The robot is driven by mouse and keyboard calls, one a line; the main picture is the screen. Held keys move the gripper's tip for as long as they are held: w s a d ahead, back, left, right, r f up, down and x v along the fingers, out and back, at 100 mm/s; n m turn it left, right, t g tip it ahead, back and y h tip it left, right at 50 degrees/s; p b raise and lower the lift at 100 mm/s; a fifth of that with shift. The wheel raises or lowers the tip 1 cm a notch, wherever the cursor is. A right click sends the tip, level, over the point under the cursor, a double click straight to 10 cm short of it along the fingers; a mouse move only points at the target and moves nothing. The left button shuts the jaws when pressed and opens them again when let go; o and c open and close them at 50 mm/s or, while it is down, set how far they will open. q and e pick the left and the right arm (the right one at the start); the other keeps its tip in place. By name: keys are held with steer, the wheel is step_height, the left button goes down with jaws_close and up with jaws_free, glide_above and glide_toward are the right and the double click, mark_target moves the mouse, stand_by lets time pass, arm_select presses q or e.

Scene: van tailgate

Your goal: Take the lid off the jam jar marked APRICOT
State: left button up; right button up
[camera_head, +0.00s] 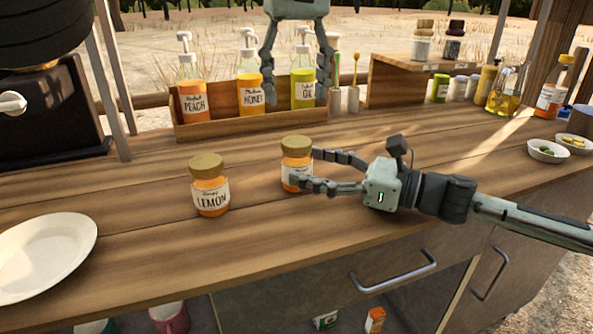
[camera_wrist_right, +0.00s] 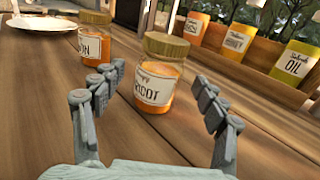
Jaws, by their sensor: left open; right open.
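The apricot jar (camera_head: 297,158) stands upright on the wooden counter in the head view, its gold lid (camera_head: 296,143) on. In the right wrist view the apricot jar (camera_wrist_right: 158,85) shows a label whose visible end reads "ICOT". My right gripper (camera_head: 307,170) is open, low over the counter, its fingers pointing at this jar from the right. In the right wrist view the jar stands just beyond and between the two fingers (camera_wrist_right: 162,88); whether they touch it I cannot tell. My left gripper (camera_head: 296,90) is open, pointing down above the bottle rack, empty.
The lemon jar (camera_head: 209,187) stands left of the apricot jar. A white plate (camera_head: 45,255) lies at the left. A wooden rack (camera_head: 222,127) of syrup bottles is behind, with a raised shelf (camera_head: 425,63) right of it. Counter between plate and jars is clear.

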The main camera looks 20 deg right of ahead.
mark_target(296, 141)
steer(key=shift+x, duration=1.65)
jaws_close()
arm_select(q)
steer(key=shift+d+m, duration=0.1)
steer(key=shift+m, duration=1.9)
steer(key=shift+f, duration=0.25)
steer(key=shift+m, duration=0.3)
step_height(296, 141, down, 8)
steer(key=shift+r, duration=0.25)
steer(key=shift+c, duration=0.3)
